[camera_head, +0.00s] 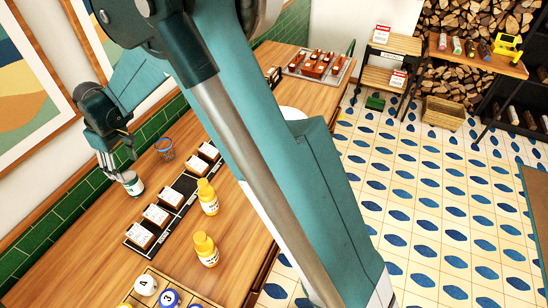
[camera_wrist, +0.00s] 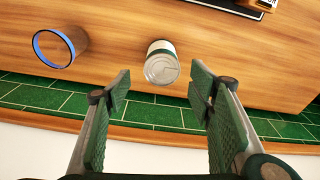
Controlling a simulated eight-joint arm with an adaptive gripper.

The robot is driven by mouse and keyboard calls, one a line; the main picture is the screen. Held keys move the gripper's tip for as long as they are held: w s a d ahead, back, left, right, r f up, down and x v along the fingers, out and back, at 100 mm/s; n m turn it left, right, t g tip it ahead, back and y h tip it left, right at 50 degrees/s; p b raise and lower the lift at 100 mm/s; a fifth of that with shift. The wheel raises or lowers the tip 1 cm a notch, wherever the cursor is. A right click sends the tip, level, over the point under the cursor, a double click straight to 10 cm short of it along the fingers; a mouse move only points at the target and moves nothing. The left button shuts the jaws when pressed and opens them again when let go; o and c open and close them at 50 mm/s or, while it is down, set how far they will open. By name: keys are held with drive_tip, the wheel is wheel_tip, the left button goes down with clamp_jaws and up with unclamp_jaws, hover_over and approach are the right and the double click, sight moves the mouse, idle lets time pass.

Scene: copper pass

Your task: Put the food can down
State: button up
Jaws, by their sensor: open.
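The food can (camera_head: 132,183) is a small cylinder with a pale label and a metal lid. It stands on the wooden counter near the green-tiled wall. In the wrist view the can (camera_wrist: 161,64) shows its metal end, beyond and between the two fingertips. My gripper (camera_head: 112,160) is open above the can in the head view. In the wrist view my gripper (camera_wrist: 158,85) has its green-padded fingers spread wide, with a visible gap on each side of the can.
A blue-rimmed cup (camera_head: 165,148) stands right of the can; it also shows in the wrist view (camera_wrist: 60,47). A black rack with white-labelled boxes (camera_head: 157,215) lies nearby. Two yellow bottles (camera_head: 207,197) stand farther right. Numbered balls (camera_head: 168,298) sit at the front. Bare counter surrounds the can.

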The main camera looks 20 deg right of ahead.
drive_tip(key=s+d+r+m+t, duration=0.1)
drive_tip(key=s+d+r+m, duration=0.15)
drive_tip(key=d+r, duration=0.5)
drive_tip(key=s+d+r+m+t, duration=0.1)
drive_tip(key=s+d+r, duration=0.35)
drive_tip(key=d, duration=0.65)
drive_tip(key=s+d+r+m+t, duration=0.1)
drive_tip(key=s+d+r+m, duration=0.15)
drive_tip(key=d+r, duration=0.55)
drive_tip(key=s+d+f+m+t, duration=0.1)
drive_tip(key=s+d+m, duration=0.1)
drive_tip(key=s+d, duration=0.9)
drive_tip(key=s+d+f+m+t+h, duration=0.1)
drive_tip(key=s+d+m+t, duration=0.1)
drive_tip(key=s+d, duration=0.9)
drive_tip(key=shift+s+d+f+m, duration=0.25)
drive_tip(key=shift+s+f+m, duration=0.15)
drive_tip(key=shift+s, duration=0.25)
